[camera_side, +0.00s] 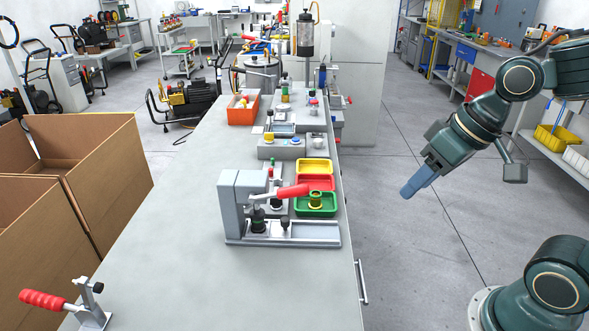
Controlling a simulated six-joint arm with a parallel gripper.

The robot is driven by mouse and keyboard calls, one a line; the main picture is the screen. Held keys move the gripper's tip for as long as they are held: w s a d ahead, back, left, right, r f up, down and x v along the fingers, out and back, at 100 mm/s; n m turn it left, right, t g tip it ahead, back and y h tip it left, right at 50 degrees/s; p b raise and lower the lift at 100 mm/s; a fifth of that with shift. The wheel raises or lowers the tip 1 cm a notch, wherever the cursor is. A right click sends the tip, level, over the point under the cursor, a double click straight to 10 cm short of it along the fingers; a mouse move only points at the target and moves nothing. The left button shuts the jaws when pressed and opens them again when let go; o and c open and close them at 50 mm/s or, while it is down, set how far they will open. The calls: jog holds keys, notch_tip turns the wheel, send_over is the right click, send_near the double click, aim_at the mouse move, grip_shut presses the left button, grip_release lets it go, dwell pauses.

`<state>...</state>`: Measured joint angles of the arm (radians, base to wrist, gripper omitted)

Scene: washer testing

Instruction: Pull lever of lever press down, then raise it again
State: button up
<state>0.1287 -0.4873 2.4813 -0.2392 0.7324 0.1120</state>
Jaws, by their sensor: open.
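The lever press (238,208) is a grey block-shaped stand on a flat base on the table. Its lever (293,191) has a red grip that points right, roughly level with a slight upward tilt. A dark ram (257,217) stands under the press head. My gripper (405,192) has blue fingers and hangs in the air right of the table, well apart from the lever and pointing down-left. It is open and holds nothing that I can see; the gap between its fingers does not show from this side.
Yellow, red and green trays (329,208) sit right behind the press; a brass part (315,199) is in the green one. A red-handled clamp (92,316) stands at the table's front left. An orange bin (236,117) is farther back. The table's left half is mostly clear.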

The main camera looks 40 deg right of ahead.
jog(key=w+a+f+m+y, duration=0.3)
jog(key=w+f+m+y, duration=0.25)
jog(key=w+f, duration=0.35)
jog(key=m+t+y, duration=0.4)
jog(key=m+t, duration=0.1)
jog(key=m, duration=0.3)
send_near(283, 193)
jog(key=s+d, duration=0.3)
jog(key=shift+w+d+f+m+t, duration=0.2)
jog(key=shift+d+m+t, duration=0.25)
jog(key=shift+m, duration=0.4)
jog(key=shift+a+f, duration=0.1)
jog(key=shift+a, duration=0.05)
jog(key=shift+x, duration=6.75)
grip_shut()
